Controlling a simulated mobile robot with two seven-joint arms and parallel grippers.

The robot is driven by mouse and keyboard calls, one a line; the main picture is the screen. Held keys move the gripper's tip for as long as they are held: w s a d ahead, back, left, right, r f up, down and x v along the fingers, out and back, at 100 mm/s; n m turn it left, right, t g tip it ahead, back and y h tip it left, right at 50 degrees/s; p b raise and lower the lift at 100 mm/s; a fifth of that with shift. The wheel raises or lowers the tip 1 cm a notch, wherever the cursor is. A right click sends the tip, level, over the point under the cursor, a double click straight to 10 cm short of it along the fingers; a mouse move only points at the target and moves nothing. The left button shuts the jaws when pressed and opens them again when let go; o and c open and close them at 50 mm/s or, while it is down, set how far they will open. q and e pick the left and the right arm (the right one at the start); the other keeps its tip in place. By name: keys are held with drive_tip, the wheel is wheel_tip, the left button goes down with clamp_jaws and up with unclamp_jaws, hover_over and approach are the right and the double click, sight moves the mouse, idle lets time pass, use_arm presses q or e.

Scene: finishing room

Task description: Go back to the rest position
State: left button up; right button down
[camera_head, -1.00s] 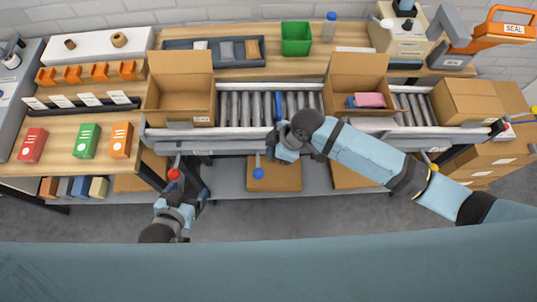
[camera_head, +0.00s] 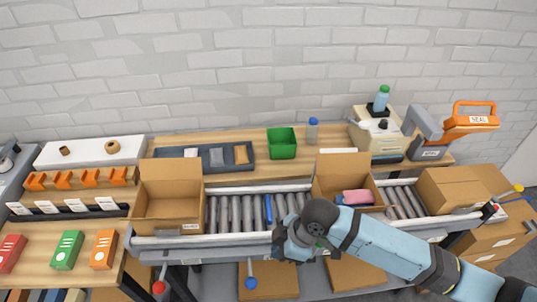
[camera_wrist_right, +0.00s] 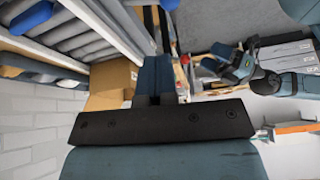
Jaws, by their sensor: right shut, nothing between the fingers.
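My right gripper (camera_head: 288,246) is in front of the conveyor's near rail, in the middle of the head view. It is shut and empty; its closed fingers (camera_wrist_right: 153,80) show in the right wrist view. The right arm comes in from the lower right. My left gripper is out of the head view. In the right wrist view a blue and dark part (camera_wrist_right: 236,66), apparently my left gripper, shows at the upper right; its fingers are too unclear to read.
The roller conveyor (camera_head: 236,213) carries an open empty box (camera_head: 167,211) at left and an open box (camera_head: 338,170) with pink and blue items at right. A closed carton (camera_head: 449,191) is at the right end. Red (camera_head: 160,287) and blue (camera_head: 251,283) knobs stand in front.

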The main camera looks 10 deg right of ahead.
drive_tip(key=s+d+f+m+t+h, duration=0.2)
drive_tip(key=s+d+f+m+t, duration=0.7)
drive_tip(key=d+m, duration=0.4)
drive_tip(key=shift+s+d+f+m+t, duration=0.15)
drive_tip(key=shift+d+f+m+t, duration=0.15)
drive_tip(key=shift+f+t, duration=0.55)
drive_tip(key=shift+r, duration=0.1)
